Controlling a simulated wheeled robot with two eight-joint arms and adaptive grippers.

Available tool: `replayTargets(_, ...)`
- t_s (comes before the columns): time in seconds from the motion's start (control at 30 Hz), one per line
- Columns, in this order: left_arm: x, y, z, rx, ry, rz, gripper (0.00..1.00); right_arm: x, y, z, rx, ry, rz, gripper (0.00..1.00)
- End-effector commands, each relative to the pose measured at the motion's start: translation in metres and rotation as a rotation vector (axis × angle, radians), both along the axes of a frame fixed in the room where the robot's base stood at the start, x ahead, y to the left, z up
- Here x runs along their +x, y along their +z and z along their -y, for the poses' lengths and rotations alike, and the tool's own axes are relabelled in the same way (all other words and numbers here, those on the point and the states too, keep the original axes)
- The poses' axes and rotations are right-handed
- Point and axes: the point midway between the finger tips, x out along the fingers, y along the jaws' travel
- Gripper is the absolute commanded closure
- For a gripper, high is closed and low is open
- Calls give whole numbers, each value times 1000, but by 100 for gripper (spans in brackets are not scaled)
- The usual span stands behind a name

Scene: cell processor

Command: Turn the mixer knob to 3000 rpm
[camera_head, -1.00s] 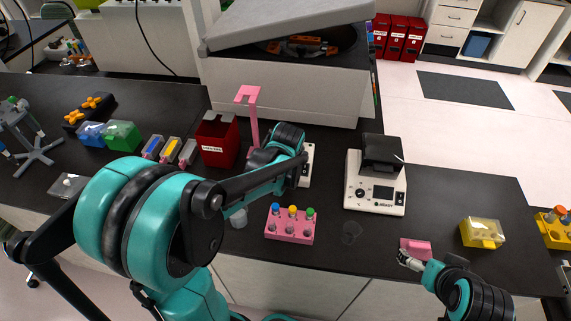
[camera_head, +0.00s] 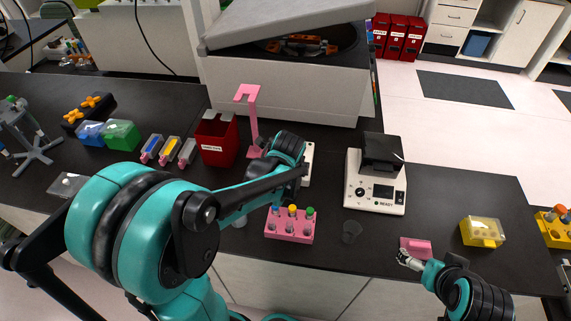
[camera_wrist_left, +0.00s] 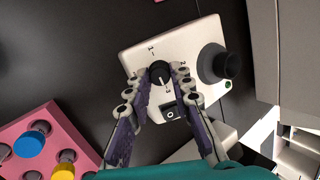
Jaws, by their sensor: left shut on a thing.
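The mixer is a white box (camera_wrist_left: 195,45) with a round black knob (camera_wrist_left: 160,71) on its face, printed 1, 2 and 3 around it. A pale line on the knob appears to point toward the 3. My left gripper (camera_wrist_left: 157,78) is shut on the knob, one finger on each side. In the head view the mixer (camera_head: 308,165) is mostly hidden behind my left arm, and the left fingertips are hidden too. My right gripper (camera_head: 403,258) is low at the right, beside a pink block; its finger opening is too small to tell.
On the mixer are a black round cup (camera_wrist_left: 222,64) and a rocker switch (camera_wrist_left: 170,113). A pink tube rack (camera_head: 290,232) stands in front of it. A white device reading READY (camera_head: 375,195) is to the right. A pink stand (camera_head: 253,120) and red bin (camera_head: 217,145) are behind left.

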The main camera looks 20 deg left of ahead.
Motion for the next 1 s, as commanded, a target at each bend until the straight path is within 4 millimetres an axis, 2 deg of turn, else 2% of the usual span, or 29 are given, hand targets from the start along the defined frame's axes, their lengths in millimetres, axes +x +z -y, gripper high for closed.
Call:
replayTargets(0.67, -1, 0, 0, 27, -50, -9, 100, 0, 0, 0, 0, 0, 0, 0)
replayTargets(0.7, -1, 0, 0, 26, -49, -8, 68, 0, 0, 0, 0, 0, 0, 0)
replayTargets(0.73, -1, 0, 0, 26, -49, -8, 60, 0, 0, 0, 0, 0, 0, 0)
replayTargets(0.77, -1, 0, 0, 26, -49, -8, 57, 0, 0, 0, 0, 0, 0, 0)
replayTargets(1.0, 0, 0, 0, 27, -49, -7, 57, 0, 0, 0, 0, 0, 0, 0)
